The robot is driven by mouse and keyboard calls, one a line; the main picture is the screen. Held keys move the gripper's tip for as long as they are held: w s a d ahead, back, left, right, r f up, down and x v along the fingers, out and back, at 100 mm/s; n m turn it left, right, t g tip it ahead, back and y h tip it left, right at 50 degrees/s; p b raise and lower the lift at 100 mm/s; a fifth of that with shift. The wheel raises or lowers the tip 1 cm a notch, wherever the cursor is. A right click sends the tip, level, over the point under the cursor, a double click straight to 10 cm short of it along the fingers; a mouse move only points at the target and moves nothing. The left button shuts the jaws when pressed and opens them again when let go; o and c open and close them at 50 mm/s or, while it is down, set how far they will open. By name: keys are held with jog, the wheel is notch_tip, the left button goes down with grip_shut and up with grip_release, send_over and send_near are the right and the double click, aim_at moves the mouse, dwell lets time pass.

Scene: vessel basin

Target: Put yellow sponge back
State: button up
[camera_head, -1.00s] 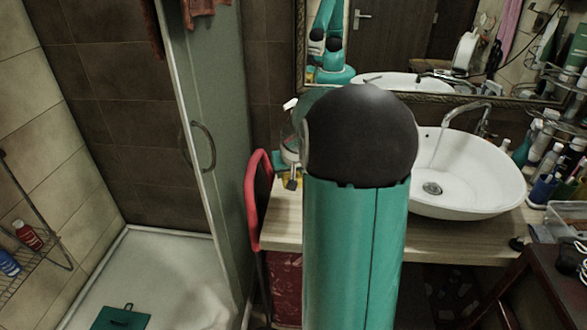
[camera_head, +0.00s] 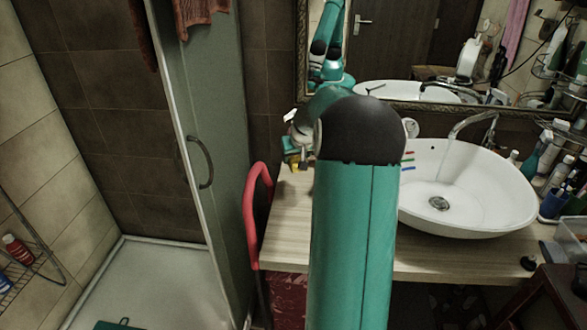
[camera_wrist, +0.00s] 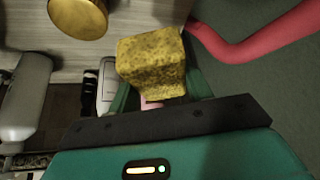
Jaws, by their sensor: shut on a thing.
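The yellow sponge (camera_wrist: 152,62) is a speckled block held between the green fingers of my gripper (camera_wrist: 155,92) in the wrist view. My gripper is shut on it. Its far end sticks out past the fingers, over or near the edge of the light wooden counter (camera_wrist: 125,25). In the head view my arm hides most of the gripper. A small yellow patch (camera_head: 290,152) shows left of the arm at the counter's back left; I cannot tell if it is the sponge.
A gold-yellow round container (camera_wrist: 78,14) stands on the counter. A red-framed chair (camera_head: 256,205) is at the counter's left end, and its red bar (camera_wrist: 255,48) is close right of the sponge. A white basin (camera_head: 470,190), a mirror (camera_head: 405,55) and a glass shower door (camera_head: 215,130) surround my arm.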

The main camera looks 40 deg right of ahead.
send_over(294, 175)
notch_tip(294, 175, down, 7)
jog(key=shift+s+a+r, duration=0.1)
jog(key=shift+f, duration=1.65)
jog(key=shift+f, duration=0.1)
jog(key=o, duration=1)
jog(key=shift+c, duration=0.2)
jog(key=shift+r, duration=0.4)
jog(key=v, duration=1.1)
jog(key=shift+s+r, duration=0.15)
jog(key=shift+r, duration=0.05)
